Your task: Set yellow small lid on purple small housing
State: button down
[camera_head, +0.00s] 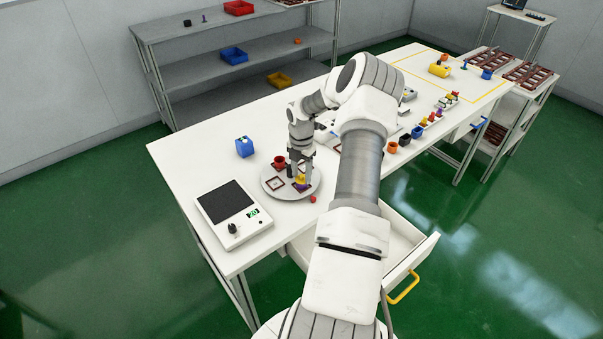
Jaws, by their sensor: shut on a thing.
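My gripper (300,173) points down over the round grey turntable (274,193) on the white table. It is shut on the small yellow lid (300,179). The small purple housing (304,188) shows just below the lid, on the right part of the turntable. The lid looks very close to the housing or touching it; at this size I cannot tell which, nor whether it is seated level. The fingers hide part of the lid and housing.
A red cup-like part (279,161) stands on the turntable beside my gripper. A blue container (244,146) and a scale-like device (228,213) are to the left. A small red part (313,199) lies near the turntable. An open drawer (402,255) juts out at the front.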

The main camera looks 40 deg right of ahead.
jog(key=shift+c, duration=1.2)
grip_release()
notch_tip(320, 180, up, 18)
jog(key=b, duration=0.1)
jog(key=shift+f, duration=0.25)
jog(key=shift+w, duration=0.1)
